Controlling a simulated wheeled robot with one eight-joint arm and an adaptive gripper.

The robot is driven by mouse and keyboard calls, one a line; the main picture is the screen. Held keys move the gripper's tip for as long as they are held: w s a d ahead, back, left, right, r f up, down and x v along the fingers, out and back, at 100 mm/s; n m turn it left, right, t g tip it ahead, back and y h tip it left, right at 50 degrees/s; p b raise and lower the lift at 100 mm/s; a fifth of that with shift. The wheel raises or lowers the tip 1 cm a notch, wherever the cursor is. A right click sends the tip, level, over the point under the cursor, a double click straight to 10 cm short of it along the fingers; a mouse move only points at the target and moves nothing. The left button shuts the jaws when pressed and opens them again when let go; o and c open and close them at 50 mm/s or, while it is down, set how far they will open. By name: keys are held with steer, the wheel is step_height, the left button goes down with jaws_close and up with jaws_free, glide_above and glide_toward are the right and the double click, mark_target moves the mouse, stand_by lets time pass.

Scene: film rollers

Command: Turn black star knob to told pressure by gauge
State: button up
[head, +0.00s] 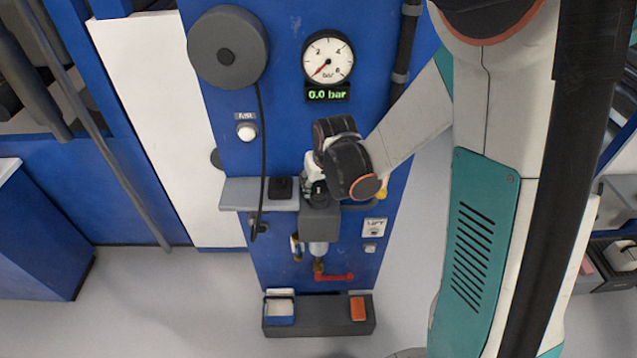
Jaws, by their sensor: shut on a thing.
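The round white pressure gauge (328,60) sits high on the blue panel, its red needle pointing to the lower left at the bottom of the scale. The green display (328,94) below it reads 0.0 bar. The black star knob (319,194) is on top of the grey regulator block (320,220) and shows only in part. My gripper (316,186) is at the knob, shut on it; my dark wrist hides most of the jaws.
A grey shelf (240,194) with a small black block (284,188) lies left of the knob. A black cable (260,150) hangs from the large grey disc (228,48). A red lever (335,277) and a dark tray (340,320) are below.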

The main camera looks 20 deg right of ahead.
steer(key=m+h, duration=0.1)
steer(key=m, duration=0.1)
steer(key=m+h+b, duration=0.1)
steer(key=m, duration=0.2)
steer(key=shift+a+m+g, duration=0.1)
steer(key=shift+m+g, duration=0.2)
steer(key=shift+m+g+h+b, duration=0.55)
steer(key=shift+m+h, duration=0.25)
steer(key=shift+m, duration=1.5)
steer(key=o, duration=0.8)
